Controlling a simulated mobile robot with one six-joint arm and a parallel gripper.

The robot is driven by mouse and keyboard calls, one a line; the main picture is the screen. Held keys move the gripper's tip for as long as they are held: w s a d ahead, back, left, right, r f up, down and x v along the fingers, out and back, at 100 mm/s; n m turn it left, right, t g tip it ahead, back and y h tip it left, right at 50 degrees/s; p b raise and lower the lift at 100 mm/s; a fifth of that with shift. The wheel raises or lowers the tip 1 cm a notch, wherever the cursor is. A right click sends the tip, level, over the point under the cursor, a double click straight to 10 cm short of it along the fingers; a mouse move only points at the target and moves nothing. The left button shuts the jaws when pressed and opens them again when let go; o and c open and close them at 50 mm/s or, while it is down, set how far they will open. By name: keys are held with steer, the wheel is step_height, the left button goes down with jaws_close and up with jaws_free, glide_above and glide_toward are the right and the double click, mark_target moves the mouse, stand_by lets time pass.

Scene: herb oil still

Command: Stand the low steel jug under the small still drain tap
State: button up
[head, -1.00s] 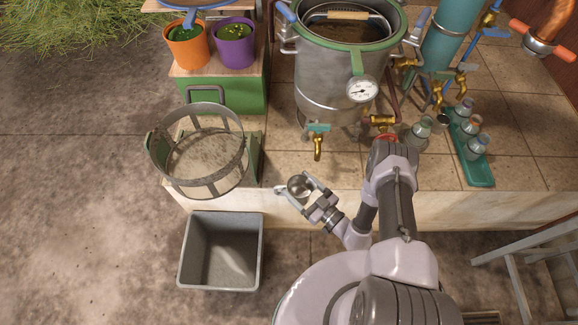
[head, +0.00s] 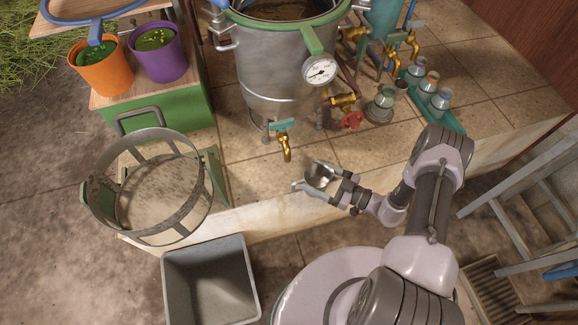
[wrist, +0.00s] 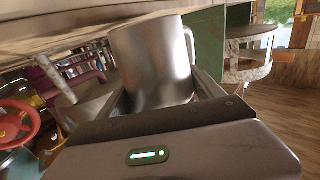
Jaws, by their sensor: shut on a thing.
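The low steel jug (head: 320,176) is held by my gripper (head: 317,180), which is shut on it over the front edge of the tiled counter. In the wrist view the jug (wrist: 152,62) fills the space between the fingers, with its handle on the right. The small still is a steel pot (head: 282,70) with a green rim. Its drain tap, brass with a green lever (head: 284,140), sticks out at the front, a little behind and left of the jug. The jug is apart from the tap. I cannot tell whether its base touches the counter.
A round sieve basket (head: 150,190) stands left on the counter. A grey bin (head: 208,283) is on the floor in front. A brass valve with a red wheel (head: 351,119) and several small jars (head: 438,103) are at right. Tiles around the tap are clear.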

steer(key=b+x, duration=0.1)
steer(key=x, duration=0.5)
steer(key=shift+w+a, duration=0.1)
steer(key=shift+a, duration=0.1)
steer(key=x, duration=0.1)
steer(key=b+x, duration=0.1)
steer(key=x, duration=0.1)
steer(key=b+x, duration=0.1)
steer(key=shift+a+f, duration=0.2)
steer(key=shift+f, duration=0.15)
steer(key=shift+d+f, duration=0.1)
steer(key=shift+f, duration=0.05)
steer(key=o, duration=1.5)
